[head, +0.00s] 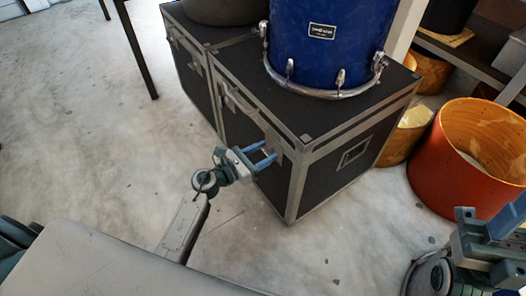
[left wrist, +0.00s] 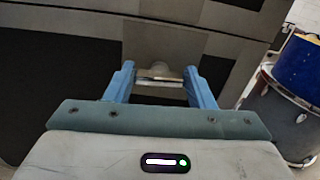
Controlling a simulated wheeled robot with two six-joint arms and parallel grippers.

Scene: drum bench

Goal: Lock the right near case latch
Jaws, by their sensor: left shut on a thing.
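The black case (head: 325,150) with silver metal edges stands on the floor. My left gripper (head: 269,156) is at its near-left face, close to the right corner, at the height of a metal latch plate. In the left wrist view, my left gripper's blue fingers (left wrist: 162,84) are shut on the small metal case latch (left wrist: 160,73), which lies between their tips. The latch's exact angle is hard to tell. In the head view the fingers cover most of the latch. My right gripper (head: 488,228) is at the lower right, away from the case; its finger gap is unclear.
A blue drum (head: 325,45) stands on top of the case. A second black case (head: 190,70) adjoins it at the left. An orange drum shell (head: 465,150) and a smaller tan one stand to the right. The concrete floor (head: 90,130) at the left is clear.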

